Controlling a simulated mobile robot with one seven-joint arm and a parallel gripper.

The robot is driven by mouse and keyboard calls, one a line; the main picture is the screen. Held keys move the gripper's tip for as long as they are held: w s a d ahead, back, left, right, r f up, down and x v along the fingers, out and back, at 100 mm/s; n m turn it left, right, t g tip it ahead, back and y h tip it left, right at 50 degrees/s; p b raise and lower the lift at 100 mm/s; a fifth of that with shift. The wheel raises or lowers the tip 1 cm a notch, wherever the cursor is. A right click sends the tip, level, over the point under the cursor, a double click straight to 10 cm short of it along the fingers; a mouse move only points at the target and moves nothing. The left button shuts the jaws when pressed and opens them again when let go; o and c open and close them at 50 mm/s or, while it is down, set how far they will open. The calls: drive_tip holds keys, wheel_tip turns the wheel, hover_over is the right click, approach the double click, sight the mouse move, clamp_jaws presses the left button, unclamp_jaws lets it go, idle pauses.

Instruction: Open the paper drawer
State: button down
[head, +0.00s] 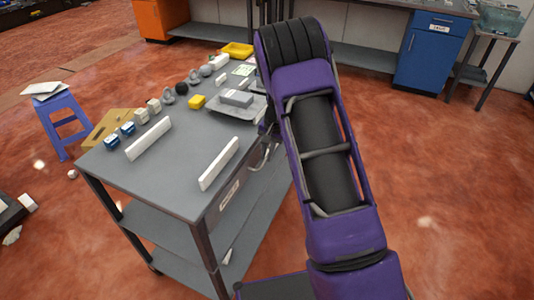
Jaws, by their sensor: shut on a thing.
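A grey workbench (190,165) stands left of my arm. Its right side has a drawer front with a pale label (229,193); the lettering is too small to read. Farther along that side, a curved grey handle (262,158) shows beside my purple arm. My gripper (266,134) shows only as a small dark part at the bench edge by this handle. My arm hides most of it, including the fingertips. It appears shut on the handle. The labelled front looks about flush with the bench side; the part behind my arm is hidden.
On the bench top are two white bars (149,138) (219,163), a grey tray (238,107), a yellow tray (237,50) and several small parts. A blue cabinet (432,55) stands at the back right. The red floor at right is clear.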

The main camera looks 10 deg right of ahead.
drive_tip(key=shift+d, duration=0.1)
drive_tip(key=s+d+b, duration=0.2)
drive_tip(key=s+d, duration=0.4)
drive_tip(key=d, duration=0.3)
drive_tip(key=s+d+b, duration=0.3)
drive_tip(key=s+d, duration=0.4)
drive_tip(key=d, duration=0.2)
drive_tip(key=shift+s+d, duration=0.3)
drive_tip(key=shift+d, duration=0.05)
drive_tip(key=c, duration=0.9)
unclamp_jaws()
drive_tip(key=shift+r, duration=0.15)
wheel_tip(320, 180, up, 17)
drive_tip(key=s+d+p, duration=0.2)
drive_tip(key=shift+d, duration=0.3)
drive_tip(key=shift+w, duration=0.1)
